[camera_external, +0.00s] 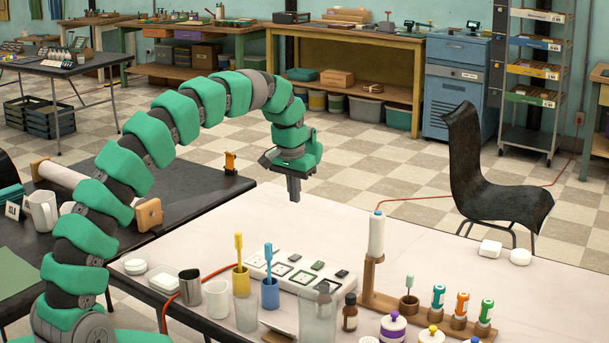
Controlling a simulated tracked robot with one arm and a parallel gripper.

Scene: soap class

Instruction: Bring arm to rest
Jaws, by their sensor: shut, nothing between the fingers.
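My arm (150,140), green and grey and made of several segments, rises from the lower left and arches over the tables to the right. My gripper (294,190) hangs from its end, pointing down, above the far edge of the white table (345,225). Its fingers are together with nothing between them. It is apart from the things on the table.
Below stand cups with toothbrushes (269,262), a glass (317,315), a white board (300,270), a wooden stand with a white bottle (376,235), and several small bottles (461,303). A dark chair (485,190) is behind. The table's middle right is clear.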

